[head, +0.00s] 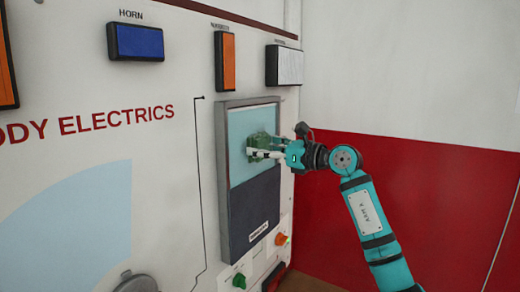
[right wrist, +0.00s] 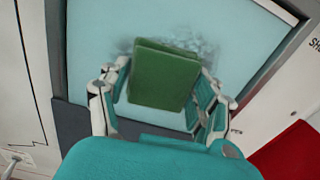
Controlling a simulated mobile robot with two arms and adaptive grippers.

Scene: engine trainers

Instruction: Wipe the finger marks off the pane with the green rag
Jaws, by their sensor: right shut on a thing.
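The pane (head: 242,120) is a pale blue sheet in a grey frame on the white trainer board. It also shows in the right wrist view (right wrist: 90,60), with dark smudgy finger marks (right wrist: 205,45) above and beside the rag. The green rag (right wrist: 163,75) is a folded pad between the fingers of my right gripper (right wrist: 160,95), which is shut on it. In the head view the rag (head: 260,142) is at the pane, over its middle right part. Whether it touches the glass is hard to tell. My left gripper is not in view.
A dark panel (head: 254,208) fills the lower part of the frame. A blue horn block (head: 135,42), an orange block (head: 225,62) and a white block (head: 284,66) stick out above. Green (head: 239,281) and orange (head: 281,239) knobs sit below. A red and white wall stands to the right.

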